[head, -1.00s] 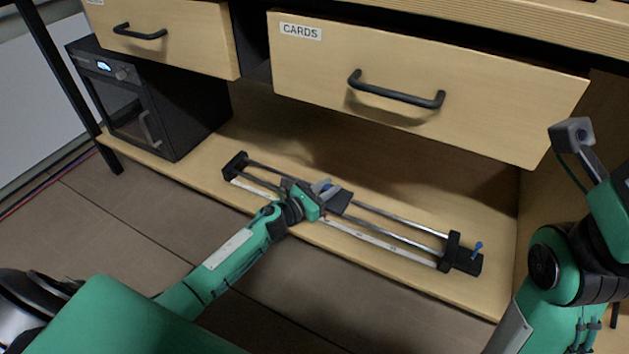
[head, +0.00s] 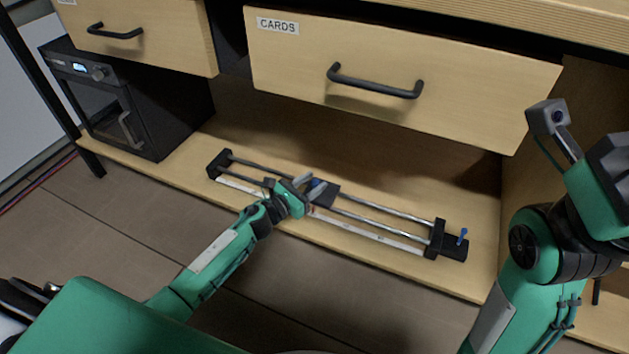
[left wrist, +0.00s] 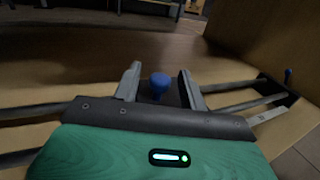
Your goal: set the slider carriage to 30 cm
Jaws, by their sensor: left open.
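The slider (head: 385,213) lies on the low wooden shelf, two metal rails between black end blocks. Its black carriage (head: 329,192) sits about mid-rail, nearer the left end. A white scale strip (head: 375,235) runs along the front; its markings are too small to read. My left gripper (head: 312,184) is open at the carriage. In the left wrist view, the carriage's blue knob (left wrist: 160,83) stands between the spread fingers of the gripper (left wrist: 159,72), with gaps visible on both sides. My right arm is at the right; its fingers are not visible.
A blue lever (head: 463,236) stands on the slider's right end block. The CARDS drawer (head: 400,60) overhangs the shelf (head: 270,150). A black box-shaped appliance (head: 130,100) stands at the shelf's left. Bare shelf shows behind the rails.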

